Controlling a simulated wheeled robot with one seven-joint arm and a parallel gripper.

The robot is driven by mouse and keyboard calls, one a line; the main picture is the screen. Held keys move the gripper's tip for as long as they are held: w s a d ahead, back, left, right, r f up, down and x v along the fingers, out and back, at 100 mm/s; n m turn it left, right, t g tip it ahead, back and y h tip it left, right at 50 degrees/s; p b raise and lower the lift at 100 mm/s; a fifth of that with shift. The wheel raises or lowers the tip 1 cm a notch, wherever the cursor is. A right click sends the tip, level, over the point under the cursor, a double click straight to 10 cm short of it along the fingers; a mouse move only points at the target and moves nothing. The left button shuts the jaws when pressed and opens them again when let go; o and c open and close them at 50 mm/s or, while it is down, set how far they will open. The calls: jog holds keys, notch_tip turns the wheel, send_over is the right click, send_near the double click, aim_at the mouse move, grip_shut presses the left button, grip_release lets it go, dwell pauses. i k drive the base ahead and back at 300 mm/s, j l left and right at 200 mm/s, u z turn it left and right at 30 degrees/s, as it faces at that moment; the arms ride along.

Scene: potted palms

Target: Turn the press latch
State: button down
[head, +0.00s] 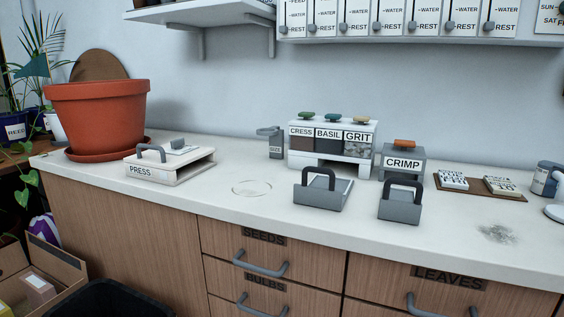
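The press (168,165) is a low white box on the left part of the counter, labelled PRESS on its front. A dark grey arched handle (151,150) stands at its front left. A small grey knob-like piece (178,143) sits on a paler plate on its top; it looks like the latch, but it is too small to tell how it is turned. The right side of the press shows a gap between its upper and lower boards. My gripper is not in view.
A large terracotta pot (98,115) on a saucer stands close left of the press. Right are a grey SIZE piece (275,146), a CRESS/BASIL/GRIT dispenser (330,158), a CRIMP box (403,164) and two handled grey trays (322,193). Counter (230,208) in front is clear.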

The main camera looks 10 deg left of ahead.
aim_at(177, 143)
jog(key=u, duration=1.5)
